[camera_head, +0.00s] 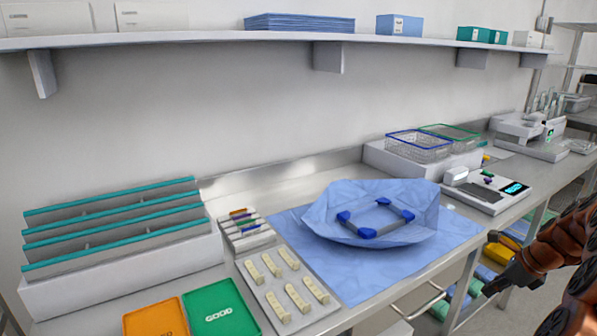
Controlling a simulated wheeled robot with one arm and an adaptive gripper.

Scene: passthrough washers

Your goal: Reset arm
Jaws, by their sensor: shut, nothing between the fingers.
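My gripper (492,264) is at the lower right, dark, at the end of my orange-brown arm. It is in front of the counter (232,275), beyond its front edge, and apart from everything on it. It is shut and holds nothing that I can see. On the counter, a blue wrap sheet (425,262) lies flat, with a crumpled blue wrap (345,200) on it. A grey frame with blue corners (376,218) sits in the crumpled wrap.
A green tray marked GOOD (222,310) and an orange tray (155,318) are at the front left. A white tray with several cream pieces (285,283) is beside the wrap. Wire baskets (420,150) and a scale (490,190) stand at the right. A shelf (200,38) runs above.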

